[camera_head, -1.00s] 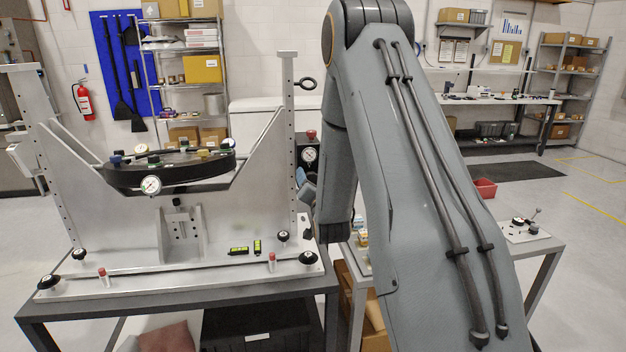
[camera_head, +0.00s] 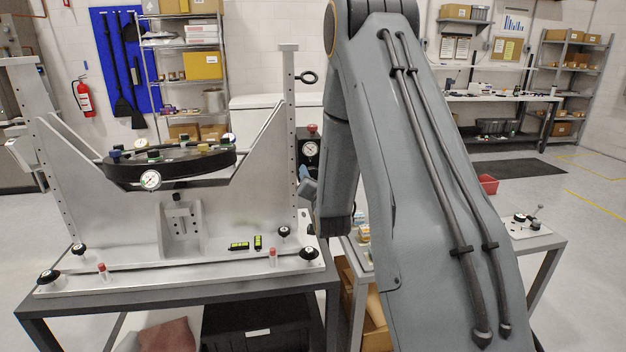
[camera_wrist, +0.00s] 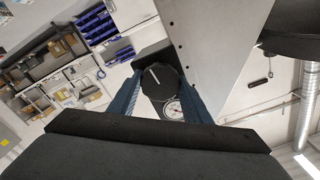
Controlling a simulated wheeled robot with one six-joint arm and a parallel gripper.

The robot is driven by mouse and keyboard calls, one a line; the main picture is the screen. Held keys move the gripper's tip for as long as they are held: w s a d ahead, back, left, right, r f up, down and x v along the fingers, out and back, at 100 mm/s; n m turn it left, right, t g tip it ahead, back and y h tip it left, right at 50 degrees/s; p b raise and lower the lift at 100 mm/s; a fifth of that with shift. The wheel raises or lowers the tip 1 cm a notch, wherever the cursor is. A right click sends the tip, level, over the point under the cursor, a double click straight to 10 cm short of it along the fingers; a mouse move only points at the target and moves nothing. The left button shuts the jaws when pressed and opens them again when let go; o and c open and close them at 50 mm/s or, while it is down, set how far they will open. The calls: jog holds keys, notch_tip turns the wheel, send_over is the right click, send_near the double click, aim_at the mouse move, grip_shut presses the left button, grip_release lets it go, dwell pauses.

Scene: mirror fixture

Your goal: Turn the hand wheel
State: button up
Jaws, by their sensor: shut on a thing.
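A dark round hand wheel (camera_wrist: 163,84) with a white line on its face shows in the wrist view. It sits between the two blue fingers of my gripper (camera_wrist: 160,92), which is shut on it. In the head view my gripper (camera_head: 307,188) is mostly hidden behind my arm. Only a bluish part shows, beside the right post of the metal fixture (camera_head: 120,225).
A round dial gauge (camera_wrist: 173,109) shows just past the wheel in the wrist view. The fixture carries a dark round plate (camera_head: 170,168) with several small parts. It stands on a grey table (camera_head: 180,296). A second table (camera_head: 540,243) stands to the right.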

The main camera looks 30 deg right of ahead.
jog(key=n+b, duration=0.3)
jog(key=n, duration=0.1)
jog(key=shift+f, duration=0.1)
jog(key=n+b, duration=0.4)
jog(key=shift+a+n, duration=0.1)
jog(key=shift+n, duration=0.3)
jog(key=n+b, duration=0.3)
jog(key=n, duration=0.1)
jog(key=shift+n, duration=0.3)
jog(key=n+b, duration=0.3)
jog(key=n, duration=0.1)
jog(key=shift+a, duration=0.1)
jog(key=n+b, duration=0.3)
jog(key=n, duration=0.1)
jog(key=shift+f, duration=0.1)
jog(key=n+b, duration=0.3)
jog(key=n, duration=0.1)
jog(key=shift+n, duration=0.3)
jog(key=n+b, duration=0.3)
jog(key=n, duration=0.1)
jog(key=shift+f+n, duration=0.15)
jog(key=shift+n, duration=0.15)
jog(key=shift+n+b, duration=1.5)
jog(key=shift+n, duration=0.4)
